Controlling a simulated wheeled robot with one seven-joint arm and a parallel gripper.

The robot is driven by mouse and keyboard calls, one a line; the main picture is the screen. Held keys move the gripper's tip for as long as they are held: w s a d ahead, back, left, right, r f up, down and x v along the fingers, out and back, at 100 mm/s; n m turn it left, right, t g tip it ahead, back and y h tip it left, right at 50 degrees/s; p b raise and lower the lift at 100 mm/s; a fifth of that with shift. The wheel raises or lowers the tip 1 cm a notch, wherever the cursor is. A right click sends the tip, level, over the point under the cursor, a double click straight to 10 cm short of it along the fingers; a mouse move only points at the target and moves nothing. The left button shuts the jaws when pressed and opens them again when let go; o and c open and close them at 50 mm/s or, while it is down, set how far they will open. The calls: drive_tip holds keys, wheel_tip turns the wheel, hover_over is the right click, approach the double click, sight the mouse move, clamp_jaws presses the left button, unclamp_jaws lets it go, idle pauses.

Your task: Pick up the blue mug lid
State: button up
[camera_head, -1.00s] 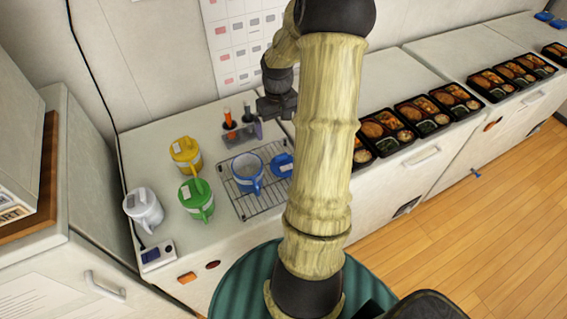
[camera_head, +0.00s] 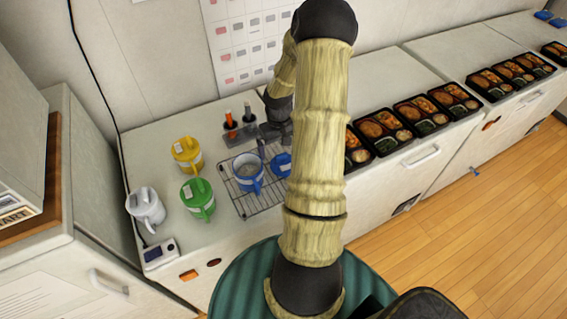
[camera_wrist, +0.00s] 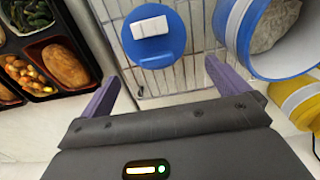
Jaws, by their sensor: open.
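The blue mug lid (camera_head: 281,165) lies on a wire rack (camera_head: 257,204), just right of the open blue mug (camera_head: 247,171). In the wrist view the lid (camera_wrist: 166,48) is a blue disc with a white block-shaped handle and a small tab at its lower edge. My gripper (camera_head: 270,143) is above the rack by the lid, partly hidden by my arm in the head view. In the wrist view my gripper (camera_wrist: 161,78) is open and empty, its two purple fingers apart, with the lid ahead of and between them. The blue mug (camera_wrist: 250,30) is at the right there.
A yellow mug (camera_head: 186,155), green mug (camera_head: 197,198) and white mug (camera_head: 146,206) stand left of the rack. A holder with markers (camera_head: 239,130) stands behind it. Bento trays (camera_head: 382,131) line the counter at right. A small device (camera_head: 160,253) sits at the front left.

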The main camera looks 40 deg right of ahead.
sight(281, 155)
drive_tip(key=shift+s+d+f+p, duration=0.15)
drive_tip(key=shift+f+p, duration=0.5)
drive_tip(key=shift+f, duration=1.6)
drive_tip(key=c, duration=0.9)
